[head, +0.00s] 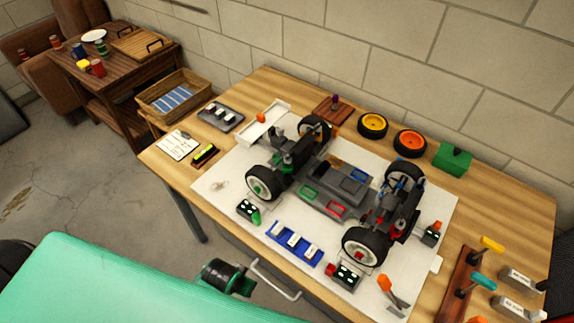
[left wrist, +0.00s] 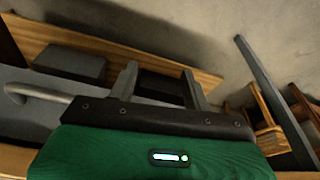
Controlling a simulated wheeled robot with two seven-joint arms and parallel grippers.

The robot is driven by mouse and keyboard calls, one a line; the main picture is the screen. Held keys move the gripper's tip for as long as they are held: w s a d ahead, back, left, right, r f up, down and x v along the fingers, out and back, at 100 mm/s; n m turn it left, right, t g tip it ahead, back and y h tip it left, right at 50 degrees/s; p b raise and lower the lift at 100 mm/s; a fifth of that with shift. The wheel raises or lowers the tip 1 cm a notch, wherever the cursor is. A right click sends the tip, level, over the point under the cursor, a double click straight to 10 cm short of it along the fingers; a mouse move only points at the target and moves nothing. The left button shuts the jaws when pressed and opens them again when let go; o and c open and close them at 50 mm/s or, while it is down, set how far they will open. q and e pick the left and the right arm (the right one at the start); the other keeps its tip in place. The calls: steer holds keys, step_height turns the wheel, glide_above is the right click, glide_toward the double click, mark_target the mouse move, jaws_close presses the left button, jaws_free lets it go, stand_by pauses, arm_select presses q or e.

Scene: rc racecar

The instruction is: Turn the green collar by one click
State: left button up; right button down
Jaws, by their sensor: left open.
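The RC car chassis (head: 338,183) stands on a white mat (head: 215,176) on the workbench, with wheels at its corners. A small green part (head: 287,159) shows by the suspension near the car's left end; it may be the green collar, but it is too small to be sure. My left gripper (head: 243,284) is low in front of the bench, well away from the car. Its two fingers (left wrist: 160,90) are apart and empty in the left wrist view. My right gripper is not in view.
A silver drawer handle (head: 274,283) sticks out beside my left gripper. A blue tray (head: 279,236) and small dark boxes lie on the mat's near side. Loose wheels (head: 372,125) and a green box (head: 453,158) stand behind the car. Upright tools (head: 466,291) stand at right.

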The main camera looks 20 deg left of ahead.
arm_select(q)
step_height(320, 180, up, 16)
steer(key=w+d+t+h+b, duration=0.1)
steer(key=w+d+b, duration=0.1)
steer(key=d, duration=0.1)
steer(key=w+d+r, duration=0.1)
steer(key=w+d, duration=0.1)
steer(key=w+d+r+m+h, duration=0.1)
steer(key=w+d+r, duration=0.1)
steer(key=w+d, duration=0.1)
steer(key=w+d+r+h, duration=0.1)
steer(key=w+d, duration=0.1)
steer(key=w, duration=0.1)
steer(key=shift+w+d+r+g, duration=0.15)
steer(key=shift+w+r+g, duration=0.05)
steer(key=shift+r+g, duration=0.2)
steer(key=w+d+r+m, duration=0.1)
steer(key=w+d+r, duration=0.15)
steer(key=w, duration=0.25)
steer(key=n+g+y, duration=0.3)
glide_toward(287, 157)
step_height(287, 157, down, 11)
steer(key=shift+d+f+p, duration=0.15)
steer(key=shift+p, duration=0.5)
steer(key=shift+f, duration=0.6)
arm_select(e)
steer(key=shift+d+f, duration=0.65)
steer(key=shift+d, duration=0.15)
